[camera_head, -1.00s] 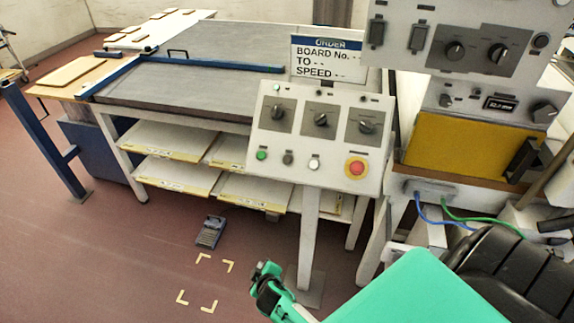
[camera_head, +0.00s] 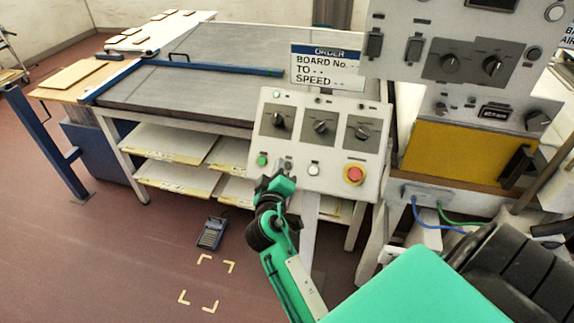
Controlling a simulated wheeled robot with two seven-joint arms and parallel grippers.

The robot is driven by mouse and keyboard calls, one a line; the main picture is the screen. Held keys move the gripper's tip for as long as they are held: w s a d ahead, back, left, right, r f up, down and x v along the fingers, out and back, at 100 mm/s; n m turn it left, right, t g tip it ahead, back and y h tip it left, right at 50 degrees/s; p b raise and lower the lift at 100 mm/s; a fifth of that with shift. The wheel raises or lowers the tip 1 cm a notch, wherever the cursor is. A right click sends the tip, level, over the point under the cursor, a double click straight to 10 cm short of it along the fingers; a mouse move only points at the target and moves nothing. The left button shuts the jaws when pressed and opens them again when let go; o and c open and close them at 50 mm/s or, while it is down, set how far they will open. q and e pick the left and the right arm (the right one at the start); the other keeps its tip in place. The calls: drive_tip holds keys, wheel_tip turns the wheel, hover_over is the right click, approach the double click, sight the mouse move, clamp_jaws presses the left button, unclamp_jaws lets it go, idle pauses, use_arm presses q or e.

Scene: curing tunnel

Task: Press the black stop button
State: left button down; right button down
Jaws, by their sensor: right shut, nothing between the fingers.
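The white control panel (camera_head: 345,144) stands on a post in the middle of the view. Its lower row has a green button (camera_head: 262,160), a dark grey-black button (camera_head: 288,161), a white button (camera_head: 313,169) and a red mushroom button on a yellow ring (camera_head: 354,174). My right gripper (camera_head: 283,174) is shut and empty. Its fingertips are in front of the panel's lower edge, just below the black button, and partly cover the area around it. I cannot tell whether they touch it. My left gripper is not in view.
Three rotary knobs sit above the buttons, and an ORDER sign (camera_head: 326,68) stands behind the panel. A larger machine (camera_head: 455,148) stands to the right. A long grey table (camera_head: 200,70) lies behind. A pedal (camera_head: 211,233) is on the open floor at left.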

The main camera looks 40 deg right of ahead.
sight(287, 166)
drive_tip(key=w+d+f+b, duration=0.3)
drive_tip(key=w+d+f, duration=0.1)
drive_tip(key=f, duration=0.2)
drive_tip(key=shift+d+f+b, duration=0.2)
drive_tip(key=shift+d+b, duration=0.15)
drive_tip(key=shift+b, duration=0.05)
idle(2.1)
drive_tip(key=shift+w+d+f+b, duration=0.2)
drive_tip(key=shift+w+f+b, duration=0.05)
drive_tip(key=shift+b, duration=0.15)
drive_tip(key=shift+w+d+f+b, duration=0.15)
drive_tip(key=shift+d+f+b, duration=0.1)
drive_tip(key=shift+f+b, duration=0.1)
idle(0.6)
drive_tip(key=shift+a+r, duration=0.1)
drive_tip(key=shift+r, duration=0.05)
drive_tip(key=shift+s+a+r+p, duration=0.3)
drive_tip(key=shift+s+a+r, duration=0.1)
drive_tip(key=shift+r, duration=0.1)
